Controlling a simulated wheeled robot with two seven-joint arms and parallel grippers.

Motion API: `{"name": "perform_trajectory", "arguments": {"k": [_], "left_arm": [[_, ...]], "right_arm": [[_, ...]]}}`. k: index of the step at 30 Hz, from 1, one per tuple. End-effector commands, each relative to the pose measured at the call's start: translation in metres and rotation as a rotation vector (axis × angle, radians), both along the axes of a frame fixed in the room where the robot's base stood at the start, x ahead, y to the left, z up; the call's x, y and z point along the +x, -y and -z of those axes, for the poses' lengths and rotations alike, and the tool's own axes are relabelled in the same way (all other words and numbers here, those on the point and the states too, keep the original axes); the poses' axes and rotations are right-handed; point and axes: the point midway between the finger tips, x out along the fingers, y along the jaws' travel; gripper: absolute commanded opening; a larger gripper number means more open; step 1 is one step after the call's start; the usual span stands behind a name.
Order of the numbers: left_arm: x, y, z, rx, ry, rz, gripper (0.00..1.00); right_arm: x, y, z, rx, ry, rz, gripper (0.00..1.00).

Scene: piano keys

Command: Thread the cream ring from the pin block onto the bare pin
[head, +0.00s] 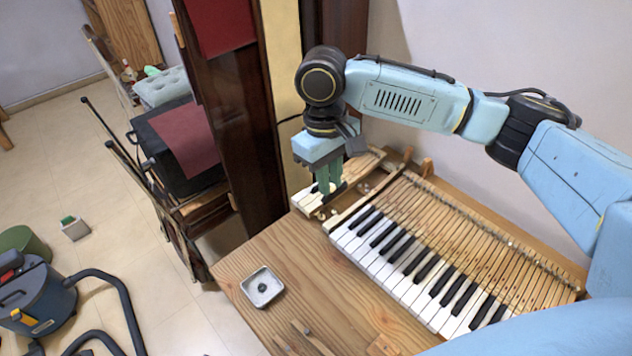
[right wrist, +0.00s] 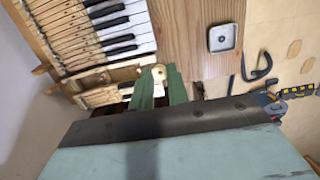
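My right gripper (head: 330,190) hangs fingers-down over the left end of the piano, where short white keys (head: 305,200) and wooden parts lie. In the right wrist view its two green fingers (right wrist: 159,72) stand a narrow gap apart. A small cream ring (right wrist: 158,70) sits between their tips and seems to fill the gap, so the gripper looks shut on it. Small fittings lie beside the gripper in the head view, but they are too small to tell the pin block or the bare pin. My left gripper is not in view.
The main keyboard (head: 400,260) lies right of the gripper. A square metal dish (head: 262,288) stands on the bare wooden top (head: 290,250). A tall dark wooden panel (head: 235,130) rises close on the left. Wooden pieces (head: 300,338) lie near the front edge.

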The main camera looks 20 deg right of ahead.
Motion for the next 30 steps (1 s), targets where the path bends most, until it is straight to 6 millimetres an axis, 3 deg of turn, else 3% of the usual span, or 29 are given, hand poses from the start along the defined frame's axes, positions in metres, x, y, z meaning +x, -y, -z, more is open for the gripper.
{"name": "perform_trajectory", "arguments": {"k": [8, 30], "left_arm": [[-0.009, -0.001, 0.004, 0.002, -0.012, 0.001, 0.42], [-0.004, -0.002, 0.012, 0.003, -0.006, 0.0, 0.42]], "right_arm": [[0.017, 0.001, 0.024, -0.001, -0.002, -0.6, 0.12], [0.054, 0.022, 0.085, 0.002, -0.001, -2.191, 0.12]]}}
